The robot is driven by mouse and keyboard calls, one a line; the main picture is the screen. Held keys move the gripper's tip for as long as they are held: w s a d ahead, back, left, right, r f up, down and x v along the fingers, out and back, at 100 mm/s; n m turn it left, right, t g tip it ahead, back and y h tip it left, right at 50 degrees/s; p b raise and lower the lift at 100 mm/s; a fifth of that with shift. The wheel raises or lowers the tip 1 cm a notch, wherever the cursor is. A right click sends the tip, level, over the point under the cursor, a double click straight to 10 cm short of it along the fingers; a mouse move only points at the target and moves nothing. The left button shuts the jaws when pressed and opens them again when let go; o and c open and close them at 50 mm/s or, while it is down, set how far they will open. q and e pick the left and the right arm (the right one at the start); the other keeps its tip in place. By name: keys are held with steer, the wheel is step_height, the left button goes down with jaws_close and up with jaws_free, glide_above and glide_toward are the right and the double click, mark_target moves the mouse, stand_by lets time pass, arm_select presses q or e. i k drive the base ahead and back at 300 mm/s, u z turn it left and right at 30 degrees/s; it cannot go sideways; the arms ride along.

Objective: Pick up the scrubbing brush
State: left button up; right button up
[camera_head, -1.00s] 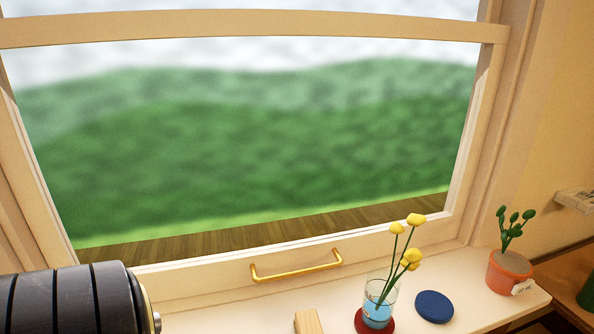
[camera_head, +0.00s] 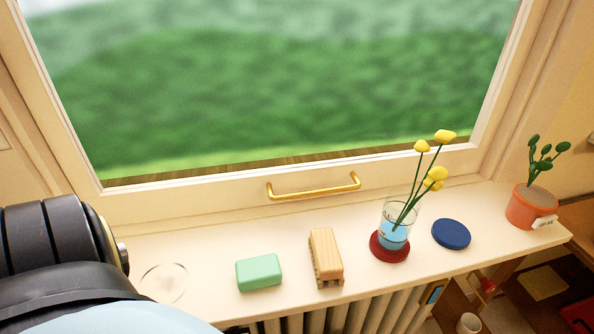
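The scrubbing brush (camera_head: 325,252) has a tan wooden back and short bristles below. It lies on the window sill (camera_head: 215,290) near its front edge, between a green block (camera_head: 259,272) and the glass of flowers. It is in plain view and nothing touches it. A dark part of my own arm fills the lower left corner. Neither of my grippers shows.
A glass (camera_head: 394,232) with blue water and yellow flowers stands on a red coaster (camera_head: 389,254). A blue disc (camera_head: 451,234) and a potted plant (camera_head: 532,206) are to the right. A gold window handle (camera_head: 314,187) is behind. A radiator (camera_head: 372,315) is below the sill.

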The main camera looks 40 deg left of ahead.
mark_target(328, 266)
steer(key=u, duration=1.2)
